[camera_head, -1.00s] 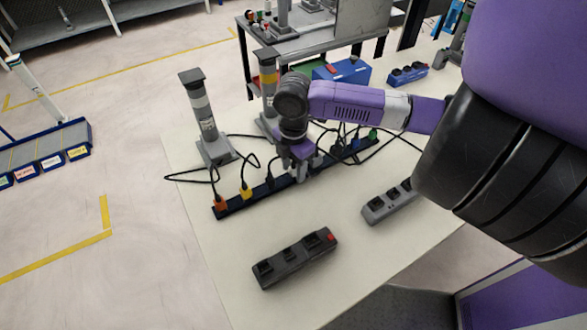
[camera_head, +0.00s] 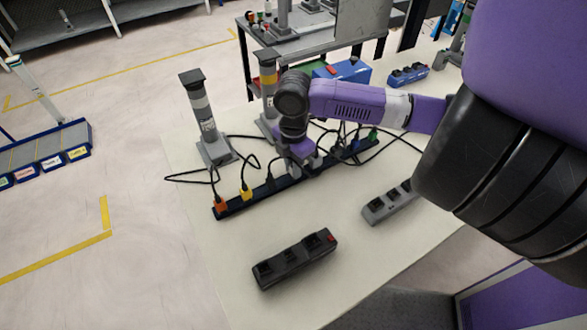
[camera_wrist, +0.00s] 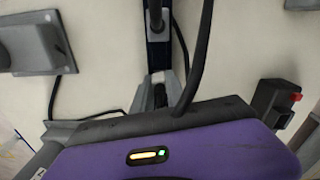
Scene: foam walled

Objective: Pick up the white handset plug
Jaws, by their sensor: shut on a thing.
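A long dark blue power strip (camera_head: 236,204) lies across the pale table with several corded plugs standing in it. My gripper (camera_head: 304,168) is low over the middle of this strip. In the wrist view its pale grey fingers (camera_wrist: 160,92) are close together around a small dark-looking gap at the strip. They are shut on a plug, taken to be the white handset plug; the fingers hide most of it and its colour is not clear. A black cord (camera_wrist: 198,60) runs beside the fingers. An orange plug (camera_head: 220,201) and a yellow plug (camera_head: 246,193) stand to the left.
A black power strip (camera_head: 295,260) and a grey one (camera_head: 386,204) lie nearer on the table. Two grey posts stand behind the blue strip, one banded white (camera_head: 205,118), one yellow (camera_head: 267,85). Loose black cords lie around the strip. The front left tabletop (camera_head: 222,250) is clear.

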